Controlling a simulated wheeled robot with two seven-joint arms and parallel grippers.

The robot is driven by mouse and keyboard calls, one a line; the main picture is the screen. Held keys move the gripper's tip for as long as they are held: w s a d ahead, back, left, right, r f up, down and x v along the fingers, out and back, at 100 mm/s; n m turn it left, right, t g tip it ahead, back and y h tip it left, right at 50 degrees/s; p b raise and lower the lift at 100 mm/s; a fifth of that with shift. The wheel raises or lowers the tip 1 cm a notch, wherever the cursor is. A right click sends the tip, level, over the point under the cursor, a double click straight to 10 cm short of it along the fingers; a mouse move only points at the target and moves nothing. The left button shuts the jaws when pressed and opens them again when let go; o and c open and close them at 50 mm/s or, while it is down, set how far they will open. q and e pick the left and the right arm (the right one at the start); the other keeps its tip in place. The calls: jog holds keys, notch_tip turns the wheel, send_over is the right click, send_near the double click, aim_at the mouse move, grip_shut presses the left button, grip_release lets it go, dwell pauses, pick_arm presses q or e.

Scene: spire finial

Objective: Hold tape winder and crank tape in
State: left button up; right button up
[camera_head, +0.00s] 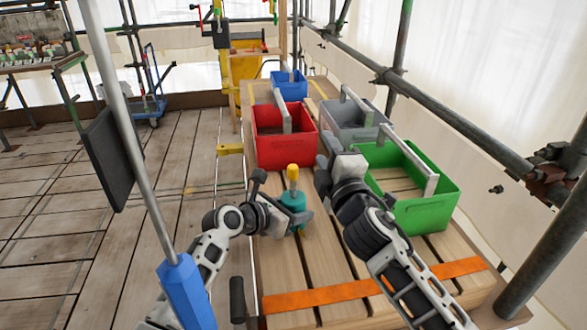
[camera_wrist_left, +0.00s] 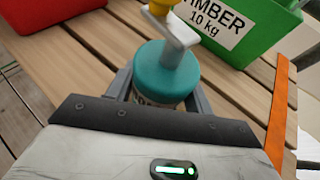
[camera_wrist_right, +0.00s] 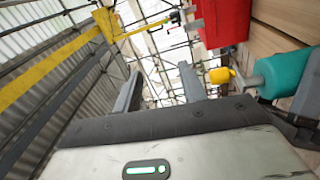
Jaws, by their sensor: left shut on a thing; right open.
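The tape winder is a teal drum (camera_head: 293,203) with a grey crank arm and a yellow knob (camera_head: 292,173) on top. It stands on the slatted wooden bench. My left gripper (camera_head: 283,214) is shut around the teal drum; the left wrist view shows the drum (camera_wrist_left: 167,75) between its fingers, with the crank arm (camera_wrist_left: 176,28) above. My right gripper (camera_head: 322,172) is open and empty, to the right of the knob and apart from it. The right wrist view shows the yellow knob (camera_wrist_right: 220,75) and drum (camera_wrist_right: 287,74) to the right of its fingers.
A red bin (camera_head: 284,151), a green bin (camera_head: 428,208), a grey bin (camera_head: 345,117) and a blue bin (camera_head: 289,86) stand on the bench around the grippers. An orange strap (camera_head: 330,295) crosses the bench front. Scaffold poles run along the right.

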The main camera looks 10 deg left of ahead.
jog(key=n+y, duration=0.2)
jog(key=n, duration=0.5)
jog(key=n+g+y, duration=0.5)
jog(key=n+g, duration=0.2)
jog(key=n, duration=1.2)
send_near(297, 171)
jog(key=x, duration=1.1)
jog(key=shift+a, duration=0.15)
jog(key=shift+r, duration=0.1)
grip_shut()
jog(key=shift+m, duration=0.3)
